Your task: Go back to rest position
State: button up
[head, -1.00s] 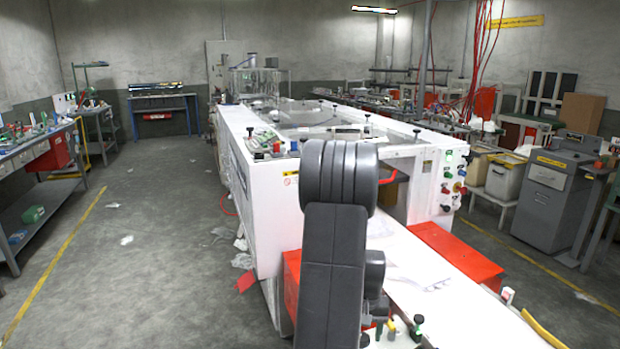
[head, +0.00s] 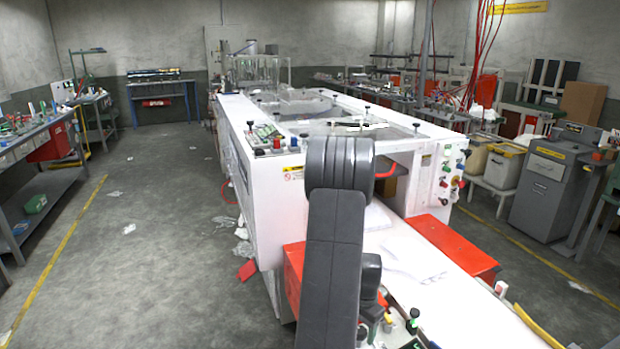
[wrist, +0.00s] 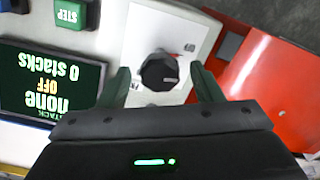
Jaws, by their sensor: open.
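My gripper (wrist: 163,82) shows in the wrist view with its two dark green fingers apart. A black rotary knob (wrist: 159,72) on a pale panel lies between and beyond the fingers; whether they touch it I cannot tell. No object is seen held. In the head view my dark arm rises in front of the white machine (head: 270,205), and my gripper is hidden or out of frame there.
In the wrist view, an upside-down screen (wrist: 48,85) reading "0 stacks", "OFF", "none" and a green STEP button (wrist: 70,13) lie left; a red panel (wrist: 275,85) lies right. The head view shows open floor (head: 150,240) left of the machine.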

jog(key=m+p, duration=0.3)
jog(key=shift+r+m, duration=0.15)
jog(key=shift+m, duration=0.25)
jog(key=shift+w+r+b, duration=0.15)
jog(key=shift+r+b, duration=0.2)
jog(key=shift+r, duration=0.9)
